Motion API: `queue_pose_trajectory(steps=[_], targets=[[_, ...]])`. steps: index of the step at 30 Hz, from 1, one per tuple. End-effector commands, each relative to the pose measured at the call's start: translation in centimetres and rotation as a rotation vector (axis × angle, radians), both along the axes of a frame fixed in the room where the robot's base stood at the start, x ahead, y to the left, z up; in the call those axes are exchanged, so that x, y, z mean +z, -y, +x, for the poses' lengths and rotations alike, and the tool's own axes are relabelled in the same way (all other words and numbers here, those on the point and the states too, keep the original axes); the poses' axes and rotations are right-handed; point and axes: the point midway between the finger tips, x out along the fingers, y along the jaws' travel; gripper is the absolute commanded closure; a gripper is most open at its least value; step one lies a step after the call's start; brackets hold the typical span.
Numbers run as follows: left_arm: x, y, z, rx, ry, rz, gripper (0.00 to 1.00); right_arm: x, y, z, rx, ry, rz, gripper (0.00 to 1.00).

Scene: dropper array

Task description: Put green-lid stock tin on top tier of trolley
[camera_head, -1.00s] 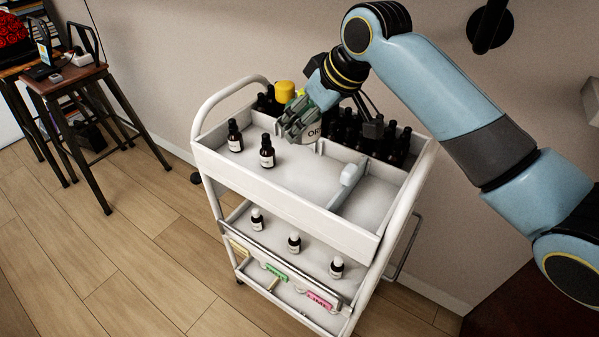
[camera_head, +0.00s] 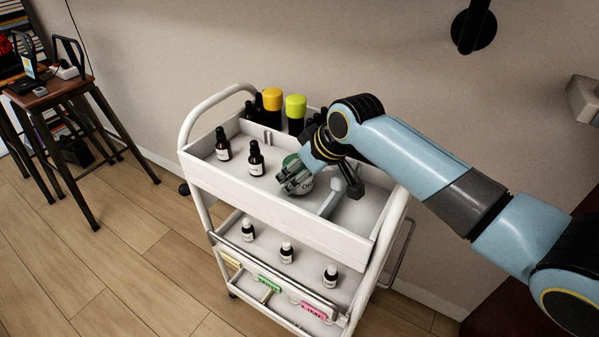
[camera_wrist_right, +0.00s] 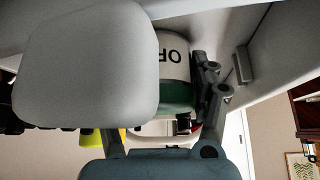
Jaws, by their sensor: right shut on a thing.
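The stock tin (camera_head: 304,188) is white with dark lettering and a green lid (camera_head: 289,161). My right gripper (camera_head: 296,180) is shut on it. The tin is within the top tier of the white trolley (camera_head: 280,207), right of two dark dropper bottles and left of a grey-white divider. I cannot tell whether its base touches the tray floor. In the right wrist view, the white tin (camera_wrist_right: 172,52) and its green lid (camera_wrist_right: 176,97) show between the gripper's parts, with the lettering upside down. My left gripper is not in view.
Two dark bottles (camera_head: 223,148) (camera_head: 256,160) stand on the top tier. Yellow-capped (camera_head: 272,100) and lime-capped (camera_head: 295,106) containers stand at the back. Several dark bottles are partly hidden behind my arm. Three bottles (camera_head: 287,253) stand on the middle tier. Tray floor right of the divider looks clear.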

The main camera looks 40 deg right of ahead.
Motion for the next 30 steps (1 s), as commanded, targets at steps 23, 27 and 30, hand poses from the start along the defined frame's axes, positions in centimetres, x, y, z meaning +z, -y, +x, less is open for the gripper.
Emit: queue_pose_trajectory(steps=[23, 27, 30], targets=[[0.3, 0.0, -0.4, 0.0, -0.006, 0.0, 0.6, 0.9, 0.2, -0.4, 0.0, 0.001, -0.002, 0.12], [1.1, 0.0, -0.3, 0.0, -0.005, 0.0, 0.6, 3.4, 0.4, -1.9, 0.001, 0.002, -0.003, 0.12], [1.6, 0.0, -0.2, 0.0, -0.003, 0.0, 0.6, 5.4, 0.7, -3.2, 0.001, 0.001, -0.003, 0.12]])
